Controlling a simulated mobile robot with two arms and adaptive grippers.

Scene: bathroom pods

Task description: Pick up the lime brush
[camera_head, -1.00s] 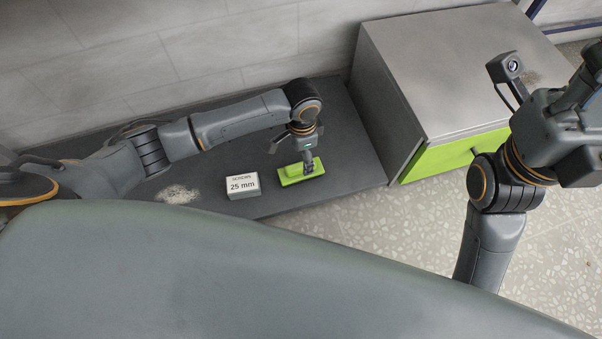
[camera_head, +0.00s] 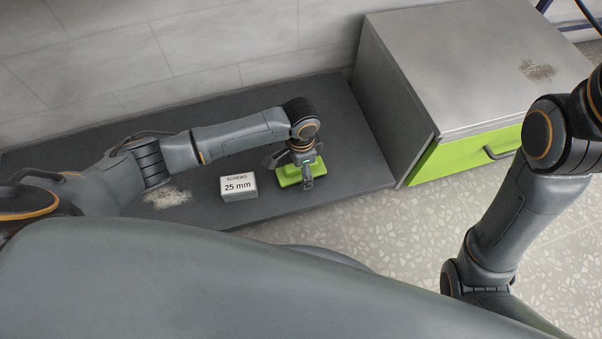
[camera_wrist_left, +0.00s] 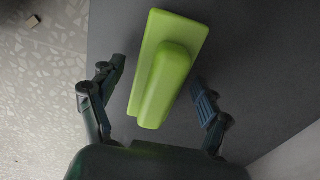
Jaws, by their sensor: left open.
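The lime brush (camera_head: 287,177) lies on the dark grey low platform, a flat block with a raised rounded handle on top. In the left wrist view the brush (camera_wrist_left: 167,80) shows whole, slightly tilted. My left gripper (camera_head: 307,181) is over the brush in the head view and hides part of it. In the left wrist view the left gripper (camera_wrist_left: 160,88) is open, one finger on each side of the brush, with gaps between fingers and handle. My right arm is at the right edge of the head view; its gripper is out of frame.
A white box marked "SCREWS 25 mm" (camera_head: 239,187) stands left of the brush on the platform (camera_head: 340,130). A pale debris patch (camera_head: 168,198) lies further left. A grey cabinet with a lime drawer (camera_head: 465,154) stands to the right. A tiled wall runs behind.

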